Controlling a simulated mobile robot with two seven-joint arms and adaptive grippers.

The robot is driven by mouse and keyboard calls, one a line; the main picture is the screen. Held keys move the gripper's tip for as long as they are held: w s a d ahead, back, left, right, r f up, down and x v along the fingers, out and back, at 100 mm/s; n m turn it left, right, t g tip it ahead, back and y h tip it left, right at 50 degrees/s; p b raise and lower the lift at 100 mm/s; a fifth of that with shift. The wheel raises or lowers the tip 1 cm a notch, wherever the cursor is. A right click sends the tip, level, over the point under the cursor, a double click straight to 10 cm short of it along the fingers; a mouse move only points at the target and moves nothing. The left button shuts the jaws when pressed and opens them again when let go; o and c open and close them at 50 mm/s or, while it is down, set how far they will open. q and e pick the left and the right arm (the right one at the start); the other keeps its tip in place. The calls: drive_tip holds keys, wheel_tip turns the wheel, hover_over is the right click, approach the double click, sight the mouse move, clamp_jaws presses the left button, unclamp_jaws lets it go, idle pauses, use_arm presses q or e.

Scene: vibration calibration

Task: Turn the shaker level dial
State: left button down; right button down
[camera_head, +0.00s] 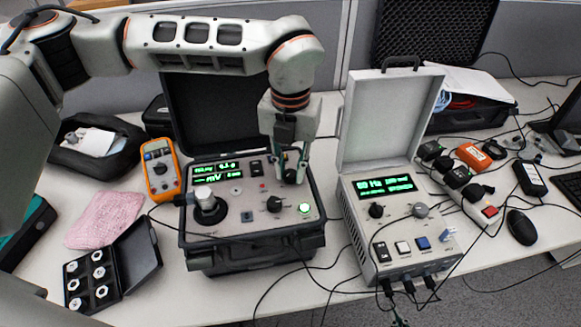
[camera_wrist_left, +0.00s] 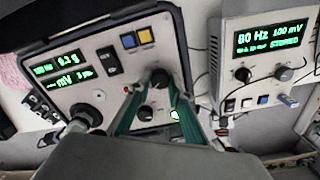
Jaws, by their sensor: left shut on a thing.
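The shaker unit is an open black case with a light control panel (camera_head: 240,218), which also shows in the wrist view (camera_wrist_left: 60,95). My left gripper (camera_head: 291,170) reaches down onto the panel's right part. Its green-padded fingers (camera_wrist_left: 158,92) are shut on the upper black dial (camera_wrist_left: 160,77), one on each side. In the head view the fingers partly cover this dial (camera_head: 290,176). A second black knob (camera_head: 274,203) sits just below and left of it, free of the fingers. Dial labels are too small to read. A greenish tip, probably my right gripper (camera_head: 398,319), shows at the bottom edge.
A green-lit button (camera_head: 305,209) and a silver cylinder (camera_head: 208,204) are on the same panel. A grey instrument (camera_head: 400,225) with an 80 Hz display stands to the right, cables in front. A yellow multimeter (camera_head: 161,169) and a box of fittings (camera_head: 92,279) are left.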

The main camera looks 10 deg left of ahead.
sight(290, 173)
use_arm(q)
drive_tip(key=shift+r+n, duration=0.1)
drive_tip(key=shift+n, duration=0.4)
drive_tip(key=c, duration=1.8)
unclamp_jaws()
wheel_tip(290, 173, up, 12)
